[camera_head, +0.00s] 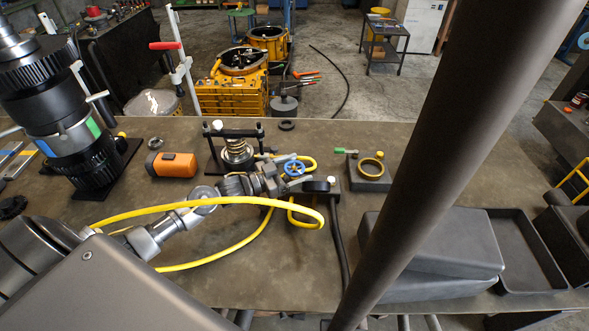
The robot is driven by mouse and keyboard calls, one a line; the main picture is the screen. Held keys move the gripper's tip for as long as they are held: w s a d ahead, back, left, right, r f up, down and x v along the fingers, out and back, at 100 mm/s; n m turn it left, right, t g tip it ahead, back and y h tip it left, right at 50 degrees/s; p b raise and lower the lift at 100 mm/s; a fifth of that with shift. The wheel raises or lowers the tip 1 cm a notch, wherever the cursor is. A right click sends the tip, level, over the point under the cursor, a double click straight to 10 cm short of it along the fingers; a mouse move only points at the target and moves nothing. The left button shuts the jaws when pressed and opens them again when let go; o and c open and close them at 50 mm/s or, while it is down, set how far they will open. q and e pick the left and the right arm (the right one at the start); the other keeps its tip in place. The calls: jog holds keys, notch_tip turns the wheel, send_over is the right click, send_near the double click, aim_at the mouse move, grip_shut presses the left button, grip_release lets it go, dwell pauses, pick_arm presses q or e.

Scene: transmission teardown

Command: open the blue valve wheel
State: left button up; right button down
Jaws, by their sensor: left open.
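The blue valve wheel (294,168) is a small spoked ring near the middle of the workbench in the head view. A yellow hose (306,161) curves behind it. My left gripper (292,170) reaches in from the left, with its fingers at the wheel. The fingers look apart, one on the far side of the wheel and one on the near side. I cannot tell whether they touch it. The fitting beneath the wheel is mostly hidden by the gripper. My right gripper is not in view.
A spring press (237,150) stands just behind my left gripper. An orange box (171,164) lies to its left. A block with a brass ring (371,168) is to the right. A yellow hose loop (240,200) passes around my left arm. Dark trays (515,255) fill the right front.

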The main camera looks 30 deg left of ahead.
pick_arm(q)
jog(key=b+v, duration=0.4)
jog(key=v, duration=0.6)
jog(key=shift+s+a, duration=0.2)
jog(key=shift+s, duration=0.15)
